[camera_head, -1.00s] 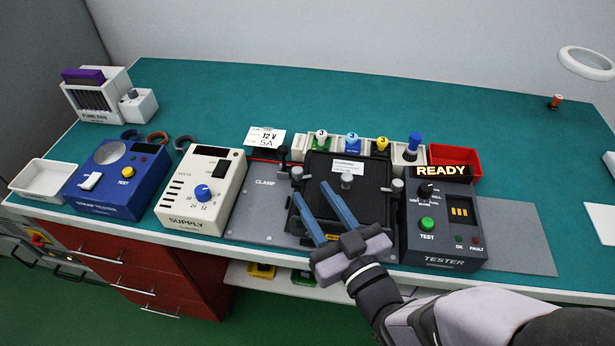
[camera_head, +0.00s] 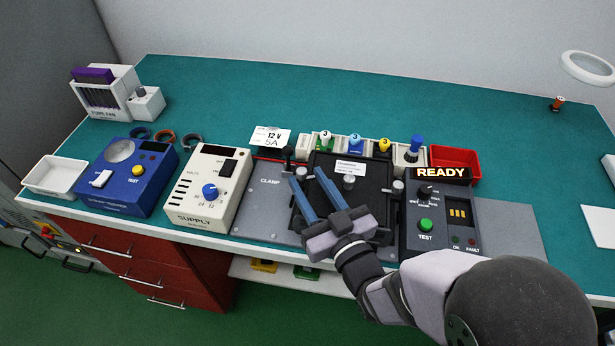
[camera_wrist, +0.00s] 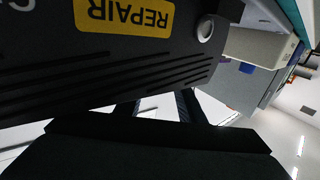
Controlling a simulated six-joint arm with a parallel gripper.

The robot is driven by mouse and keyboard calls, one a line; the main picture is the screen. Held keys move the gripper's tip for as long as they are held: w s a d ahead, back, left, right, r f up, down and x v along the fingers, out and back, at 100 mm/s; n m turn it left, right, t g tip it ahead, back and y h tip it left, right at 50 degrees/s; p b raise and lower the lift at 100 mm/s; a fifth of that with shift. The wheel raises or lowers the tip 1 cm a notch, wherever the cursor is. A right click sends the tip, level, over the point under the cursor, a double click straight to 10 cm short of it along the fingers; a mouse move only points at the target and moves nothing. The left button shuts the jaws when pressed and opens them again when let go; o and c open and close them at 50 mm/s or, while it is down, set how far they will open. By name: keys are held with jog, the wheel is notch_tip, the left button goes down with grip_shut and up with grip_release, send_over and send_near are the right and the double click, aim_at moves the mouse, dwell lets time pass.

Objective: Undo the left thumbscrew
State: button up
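A black unit (camera_head: 372,199) sits on the grey clamp plate (camera_head: 263,205) at the middle front of the bench. The left thumbscrew (camera_head: 301,172) is a pale knob at the unit's left side. Other pale knobs show at the middle (camera_head: 349,182) and right (camera_head: 397,186). My gripper (camera_head: 306,175) has its blue fingers spread and empty, with the left fingertip close to the left thumbscrew; I cannot tell whether they touch. In the wrist view, the unit's yellow REPAIR label (camera_wrist: 124,14) and one silver round knob (camera_wrist: 206,29) show; both fingers (camera_wrist: 157,107) stand apart.
The tester (camera_head: 440,220) reads READY and stands close on the right. The supply (camera_head: 207,190) stands to the left. Several coloured-top items (camera_head: 355,143) stand in holders behind the unit, beside a red bin (camera_head: 456,161).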

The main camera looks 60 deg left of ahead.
jog(key=shift+w+a, duration=0.1)
jog(key=shift+a, duration=0.6)
jog(key=shift+c, duration=0.3)
grip_shut()
jog(key=shift+w+n+g+b, duration=0.2)
jog(key=shift+n+g+b, duration=0.3)
jog(key=shift+g, duration=0.4)
